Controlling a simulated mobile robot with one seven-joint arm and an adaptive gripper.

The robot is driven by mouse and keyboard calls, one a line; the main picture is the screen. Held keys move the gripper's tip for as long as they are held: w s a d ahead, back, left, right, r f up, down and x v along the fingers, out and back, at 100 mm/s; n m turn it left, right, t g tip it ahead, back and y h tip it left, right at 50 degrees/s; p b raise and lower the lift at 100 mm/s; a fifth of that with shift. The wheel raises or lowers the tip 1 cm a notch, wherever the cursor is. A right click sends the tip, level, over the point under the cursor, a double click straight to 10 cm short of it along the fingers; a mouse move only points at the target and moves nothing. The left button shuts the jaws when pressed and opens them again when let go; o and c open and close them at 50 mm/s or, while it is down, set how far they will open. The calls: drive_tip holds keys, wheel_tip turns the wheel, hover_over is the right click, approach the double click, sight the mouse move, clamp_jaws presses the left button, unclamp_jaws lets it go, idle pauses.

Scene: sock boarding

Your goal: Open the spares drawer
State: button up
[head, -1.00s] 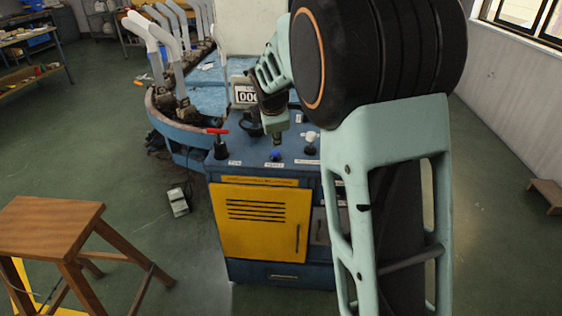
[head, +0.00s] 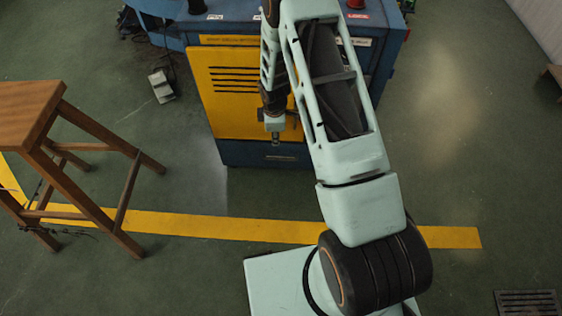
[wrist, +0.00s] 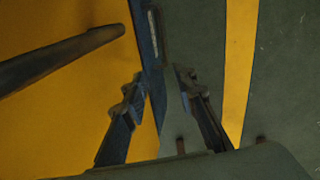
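The blue drawer front (head: 245,153) is at the bottom of the blue machine cabinet, below the yellow door, and looks shut. Its dark handle slot (head: 281,157) shows low on the front, partly behind my arm. My gripper (head: 276,138) points down in front of the door's lower edge, close to the drawer in the head view. In the wrist view its two fingers (wrist: 158,88) stand apart with nothing held. A narrow blue strip (wrist: 150,55) of the cabinet front runs above and between them. I cannot tell whether the fingers touch it.
The yellow door (head: 225,95) has a dark bar handle (wrist: 60,58), close to the left finger in the wrist view. A wooden stool (head: 30,110) stands at the left. A pedal box (head: 161,86) lies on the floor. The floor before the drawer is open, with a yellow line (head: 230,226).

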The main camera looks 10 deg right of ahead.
drive_tip(key=m+b, duration=0.1)
approach(282, 159)
drive_tip(key=f+b, duration=0.1)
drive_tip(key=f, duration=0.1)
drive_tip(key=w+f+b, duration=0.1)
drive_tip(key=f+b, duration=0.1)
drive_tip(key=f, duration=0.1)
drive_tip(key=f+b, duration=0.1)
drive_tip(key=f, duration=0.1)
drive_tip(key=shift+w+f, duration=0.3)
drive_tip(key=shift+w, duration=0.05)
clamp_jaws()
